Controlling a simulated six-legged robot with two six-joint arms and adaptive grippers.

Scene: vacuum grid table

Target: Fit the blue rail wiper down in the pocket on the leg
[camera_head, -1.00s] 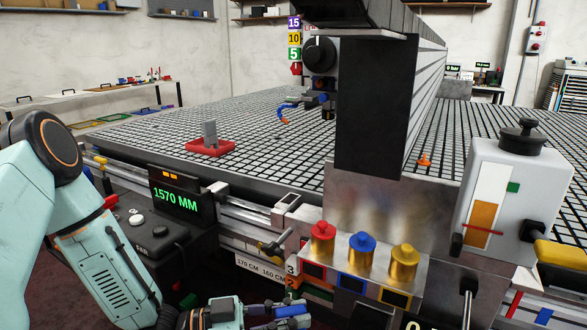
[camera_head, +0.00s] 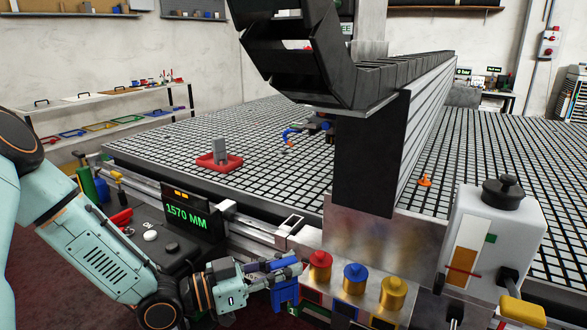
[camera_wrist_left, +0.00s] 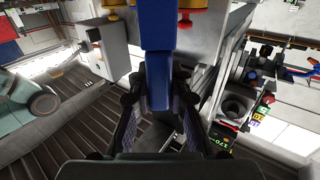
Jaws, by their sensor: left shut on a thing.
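The blue rail wiper (camera_head: 285,291) hangs from my left gripper (camera_head: 287,267), just left of the leg's pockets. In the left wrist view the wiper (camera_wrist_left: 156,45) is a long blue bar between the two fingers of my left gripper (camera_wrist_left: 158,108), which is shut on it. The metal leg (camera_head: 390,240) stands to the right, with capped cylinders on its ledge. A blue-framed pocket (camera_head: 345,309) shows low on its front, apart from the wiper. The red-framed pocket is partly hidden by the gripper and wiper. My right gripper is not in view.
Red (camera_head: 319,266), blue (camera_head: 355,278) and brass (camera_head: 393,292) capped cylinders stand close right of my gripper. A white box with a black knob (camera_head: 503,194) is further right. The display (camera_head: 186,216) reads 1570 MM. The grid table (camera_head: 270,140) lies behind.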

